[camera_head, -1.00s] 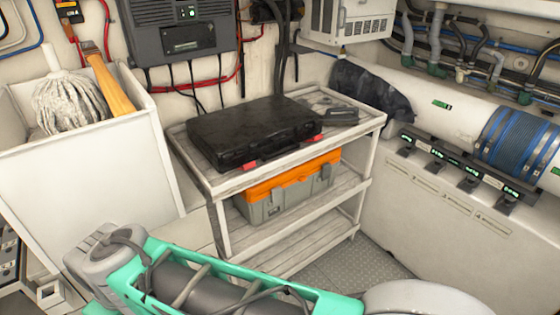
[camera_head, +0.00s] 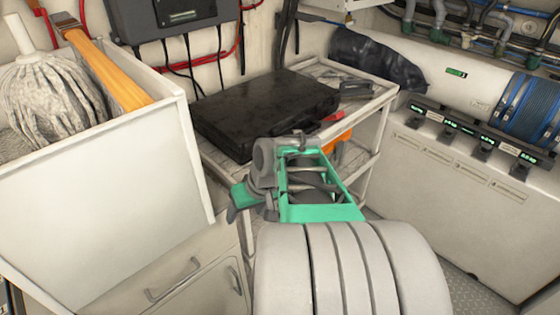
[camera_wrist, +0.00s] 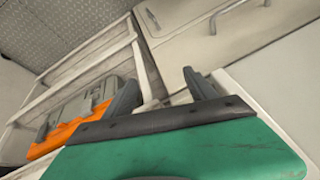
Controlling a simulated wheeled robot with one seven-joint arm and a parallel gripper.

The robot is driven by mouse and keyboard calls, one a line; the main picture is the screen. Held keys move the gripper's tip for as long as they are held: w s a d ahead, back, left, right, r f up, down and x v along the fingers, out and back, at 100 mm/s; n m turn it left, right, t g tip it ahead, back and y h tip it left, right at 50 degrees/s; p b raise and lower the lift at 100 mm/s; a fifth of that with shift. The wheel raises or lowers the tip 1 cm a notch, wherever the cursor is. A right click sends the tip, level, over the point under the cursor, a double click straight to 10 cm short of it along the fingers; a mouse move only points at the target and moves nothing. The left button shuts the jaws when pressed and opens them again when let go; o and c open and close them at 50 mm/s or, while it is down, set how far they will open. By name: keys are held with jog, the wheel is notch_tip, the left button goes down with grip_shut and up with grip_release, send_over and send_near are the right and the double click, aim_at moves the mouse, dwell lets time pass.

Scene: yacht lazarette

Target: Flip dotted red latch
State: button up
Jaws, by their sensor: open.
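A black case (camera_head: 262,108) lies flat and closed on the top of a white shelf trolley (camera_head: 377,103). One red latch (camera_head: 334,117) shows at the right of its front edge. The other red latch, seen earlier, is hidden behind my arm. I cannot make out dots on the visible one. My gripper (camera_wrist: 160,77) is open and empty in the wrist view, its two dark fingers apart. It is in front of the trolley and points toward the lower shelves and a cabinet front. The case is not in the wrist view.
An orange and grey toolbox (camera_wrist: 77,117) sits on the trolley's lower shelf. A white bin (camera_head: 110,175) with a mop (camera_head: 50,100) and wooden handle stands at the left. A white cabinet (camera_head: 190,265) is below.

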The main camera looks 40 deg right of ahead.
jog(key=d+t+b, duration=0.2)
jog(key=d+t, duration=0.2)
jog(key=d, duration=0.6)
jog(key=d+r+n+t+h, duration=0.1)
jog(key=d+r+n+t, duration=0.2)
jog(key=d+r+t, duration=0.35)
jog(key=shift+g, duration=0.65)
jog(key=x, duration=0.2)
jog(key=d+x, duration=0.1)
jog(key=x, duration=0.4)
jog(key=shift+w+d+r, duration=0.15)
jog(key=shift+w+r, duration=0.05)
jog(key=shift+w, duration=0.05)
jog(key=shift+c, duration=0.3)
